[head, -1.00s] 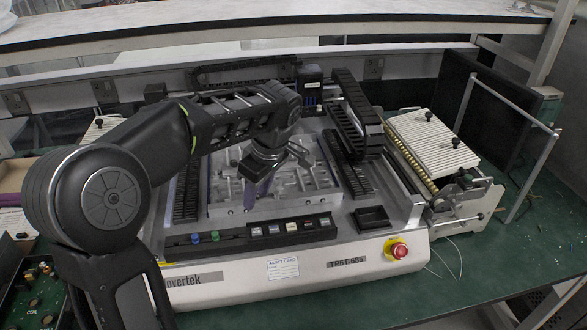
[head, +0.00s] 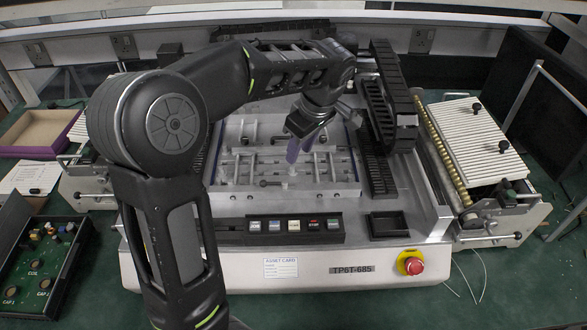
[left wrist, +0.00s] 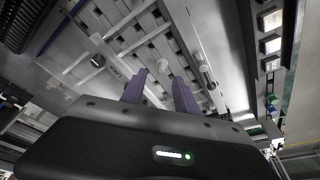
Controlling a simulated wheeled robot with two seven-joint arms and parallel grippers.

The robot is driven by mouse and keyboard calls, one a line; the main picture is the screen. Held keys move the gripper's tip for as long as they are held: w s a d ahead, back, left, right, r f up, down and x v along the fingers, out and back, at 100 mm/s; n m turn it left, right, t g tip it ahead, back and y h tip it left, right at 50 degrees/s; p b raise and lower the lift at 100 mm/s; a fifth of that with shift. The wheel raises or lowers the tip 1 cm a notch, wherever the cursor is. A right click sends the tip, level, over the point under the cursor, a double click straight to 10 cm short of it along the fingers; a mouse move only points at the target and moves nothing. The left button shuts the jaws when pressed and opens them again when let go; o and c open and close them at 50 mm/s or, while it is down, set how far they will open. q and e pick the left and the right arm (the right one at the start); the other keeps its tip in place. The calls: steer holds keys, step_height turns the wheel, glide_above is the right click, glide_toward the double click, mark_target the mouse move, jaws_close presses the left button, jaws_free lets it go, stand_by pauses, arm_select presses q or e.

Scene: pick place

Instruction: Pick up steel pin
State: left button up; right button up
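My left gripper (head: 300,146) reaches in from the left and hangs over the metal fixture plate (head: 332,188) in the middle of the machine. Its two purple fingers point down. In the left wrist view the fingers (left wrist: 160,80) stand apart with nothing between them, so the gripper is open. A small round-headed piece (left wrist: 97,60) also shows in the left wrist view. My right gripper is not in view.
A black cable chain (head: 392,98) stands right of the fixture. A button row (head: 293,225), an empty black tray (head: 389,224) and a red stop button (head: 411,263) line the front. A ribbed white conveyor (head: 470,137) is at right; a green circuit board (head: 40,265) is at left.

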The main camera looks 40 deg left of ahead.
mark_target(293, 166)
arm_select(q)
steer(key=shift+a+f, duration=0.1)
steer(key=shift+f, duration=0.3)
steer(key=shift+f, duration=0.1)
steer(key=shift+a+f, duration=0.15)
steer(key=shift+f, duration=0.1)
steer(key=p+x, duration=0.1)
steer(key=x, duration=0.2)
steer(key=shift+s+a+f+p, duration=0.15)
steer(key=shift+f+p, duration=0.1)
steer(key=shift+p, duration=0.1)
steer(key=shift+a+f, duration=0.1)
steer(key=shift+f, duration=0.35)
steer(key=shift+c, duration=0.5)
jaws_close()
